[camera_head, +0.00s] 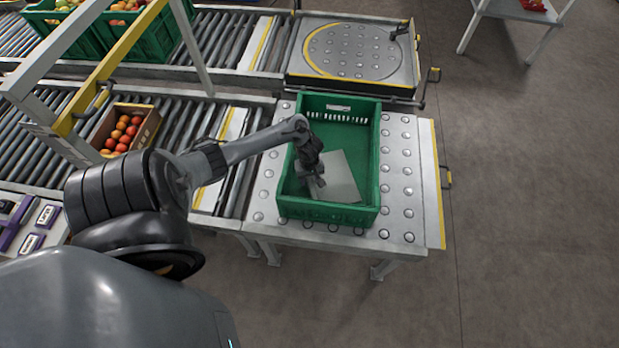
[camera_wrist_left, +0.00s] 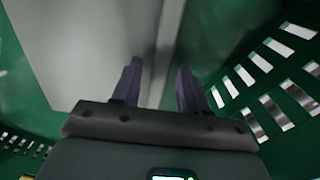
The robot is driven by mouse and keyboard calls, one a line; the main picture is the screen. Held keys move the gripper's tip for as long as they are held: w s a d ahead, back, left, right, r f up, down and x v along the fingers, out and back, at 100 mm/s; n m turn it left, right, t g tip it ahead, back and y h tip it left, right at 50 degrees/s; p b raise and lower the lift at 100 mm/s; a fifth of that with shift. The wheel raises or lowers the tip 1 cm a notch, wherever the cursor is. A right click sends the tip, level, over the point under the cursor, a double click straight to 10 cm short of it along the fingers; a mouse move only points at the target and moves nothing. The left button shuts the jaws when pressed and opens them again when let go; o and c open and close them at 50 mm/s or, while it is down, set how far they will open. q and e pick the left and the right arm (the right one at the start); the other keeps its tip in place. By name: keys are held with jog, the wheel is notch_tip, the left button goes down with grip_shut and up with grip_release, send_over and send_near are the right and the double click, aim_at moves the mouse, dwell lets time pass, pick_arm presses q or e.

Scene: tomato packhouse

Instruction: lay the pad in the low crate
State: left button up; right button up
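The low crate (camera_head: 379,140) is a green plastic box with slotted walls, standing on the ball-studded table; its wall also shows in the left wrist view (camera_wrist_left: 285,150). The pad (camera_head: 342,180) is a flat, light grey sheet inside the crate at the near end, seemingly on the floor. It fills the upper left of the left wrist view (camera_wrist_left: 85,45). My left gripper (camera_head: 317,184) reaches down into the crate over the pad's left part. Its two dark fingers (camera_wrist_left: 156,85) stand apart, with the pad's edge showing beyond and between them. Contact is unclear. My right gripper is not in view.
A wooden box of tomatoes (camera_head: 128,130) stands on the roller conveyor at left. Green crates of produce (camera_head: 150,42) stand behind it. A round turntable plate (camera_head: 352,50) lies beyond the low crate. The studded table (camera_head: 400,160) is bare right of the crate.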

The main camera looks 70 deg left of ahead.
pick_arm(q)
jog(key=shift+r, duration=0.1)
jog(key=shift+r, duration=0.3)
notch_tip(320, 180, up, 12)
jog(key=p, duration=0.8)
jog(key=shift+f, duration=0.25)
jog(key=shift+a+f, duration=0.1)
